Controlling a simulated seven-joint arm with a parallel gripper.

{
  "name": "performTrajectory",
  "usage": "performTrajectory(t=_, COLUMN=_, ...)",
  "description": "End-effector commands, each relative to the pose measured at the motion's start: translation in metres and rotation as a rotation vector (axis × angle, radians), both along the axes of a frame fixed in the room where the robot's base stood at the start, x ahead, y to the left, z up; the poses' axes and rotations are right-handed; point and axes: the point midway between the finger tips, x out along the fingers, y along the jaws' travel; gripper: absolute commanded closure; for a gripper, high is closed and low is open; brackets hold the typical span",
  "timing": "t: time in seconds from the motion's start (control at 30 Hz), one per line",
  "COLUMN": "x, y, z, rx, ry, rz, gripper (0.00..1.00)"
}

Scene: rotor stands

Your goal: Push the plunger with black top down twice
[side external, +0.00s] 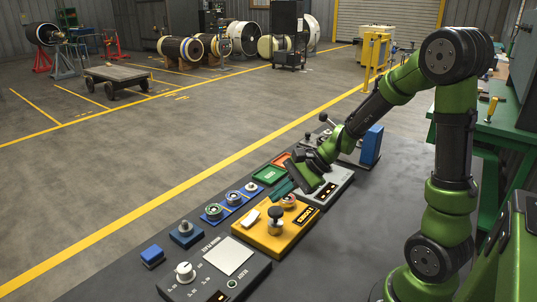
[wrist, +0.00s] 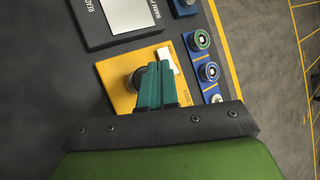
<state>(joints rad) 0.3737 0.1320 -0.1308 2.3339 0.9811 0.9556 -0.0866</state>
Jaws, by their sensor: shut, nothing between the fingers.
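The plunger with the black top (side external: 275,214) stands upright on the yellow panel (side external: 262,238), its cap raised above a pale base. My gripper (side external: 277,194) has teal fingers, shut and empty, just behind and above the plunger in the side view. In the wrist view, the closed fingertips (wrist: 160,66) lie over the yellow panel (wrist: 115,92). The dark round top (wrist: 138,82) there is partly hidden behind the fingers. I cannot tell whether the fingers touch it; in the side view they look apart.
A white rocker (side external: 249,219) and a reddish knob (side external: 289,201) share the yellow panel. A grey box with a dial (side external: 185,272) is in front. Blue blocks with round buttons (side external: 233,198) line the left. Green and red trays (side external: 269,174) sit behind. Bare dark tabletop (side external: 345,240) lies to the right.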

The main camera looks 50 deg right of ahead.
Motion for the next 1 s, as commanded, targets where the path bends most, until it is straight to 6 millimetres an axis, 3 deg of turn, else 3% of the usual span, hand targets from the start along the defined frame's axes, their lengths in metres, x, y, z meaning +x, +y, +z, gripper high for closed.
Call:
performTrajectory(t=0.4, x=0.000, y=0.000, z=0.037, rx=-0.002, ry=-0.001, rz=-0.001, gripper=1.00)
performTrajectory(t=1.0, x=0.000, y=0.000, z=0.039, rx=-0.002, ry=0.001, rz=-0.001, gripper=1.00)
